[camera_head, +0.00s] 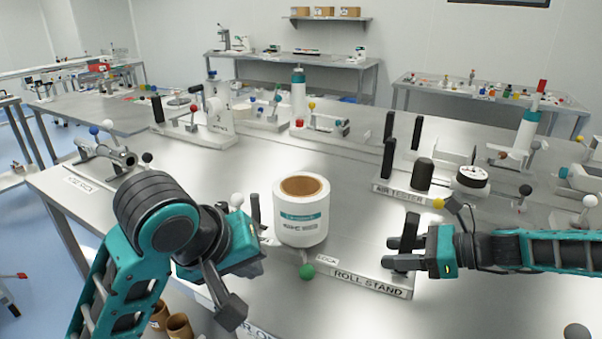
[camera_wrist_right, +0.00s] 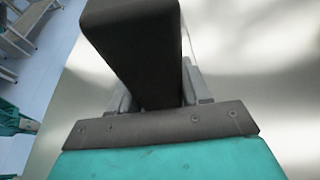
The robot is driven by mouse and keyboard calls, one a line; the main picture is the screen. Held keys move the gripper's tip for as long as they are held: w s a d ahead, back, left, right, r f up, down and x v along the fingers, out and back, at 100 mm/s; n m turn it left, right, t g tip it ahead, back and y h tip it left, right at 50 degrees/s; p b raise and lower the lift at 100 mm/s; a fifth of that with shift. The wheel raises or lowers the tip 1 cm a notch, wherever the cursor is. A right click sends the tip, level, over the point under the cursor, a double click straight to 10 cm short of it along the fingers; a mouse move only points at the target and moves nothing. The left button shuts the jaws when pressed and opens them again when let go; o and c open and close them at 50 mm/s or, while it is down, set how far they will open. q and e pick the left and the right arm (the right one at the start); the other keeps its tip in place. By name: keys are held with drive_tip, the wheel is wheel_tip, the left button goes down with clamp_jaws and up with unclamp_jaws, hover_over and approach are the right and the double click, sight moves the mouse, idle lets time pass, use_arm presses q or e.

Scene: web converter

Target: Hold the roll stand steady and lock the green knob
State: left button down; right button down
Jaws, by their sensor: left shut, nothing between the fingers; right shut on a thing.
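The roll stand (camera_head: 368,284) lies on the table near its front edge, with a white labelled roll (camera_head: 301,222) upright on it. The green knob (camera_head: 306,271) sticks out at the stand's front, below the roll and beside the LOCK label. My right gripper (camera_head: 405,248) is at the stand's right end, shut on what looks like its black upright post (camera_head: 411,224). A black block also fills the space between the fingers in the right wrist view (camera_wrist_right: 145,45). My left gripper (camera_head: 231,303) is shut and empty, pointing down left of the green knob and apart from it.
A black post (camera_head: 254,209) stands at the stand's left, close to my left gripper. The air tester (camera_head: 398,193) with black cylinders stands behind my right gripper. Brown cardboard tubes (camera_head: 179,326) are below the front edge.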

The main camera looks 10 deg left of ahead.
drive_tip(key=shift+s+f, duration=0.25)
drive_tip(key=shift+f, duration=0.05)
drive_tip(key=c, duration=0.9)
unclamp_jaws()
drive_tip(key=o, duration=0.5)
drive_tip(key=shift+w+r, duration=0.15)
drive_tip(key=shift+r, duration=0.1)
drive_tip(key=shift+c, duration=0.2)
drive_tip(key=shift+d, duration=0.1)
drive_tip(key=v, duration=1.2)
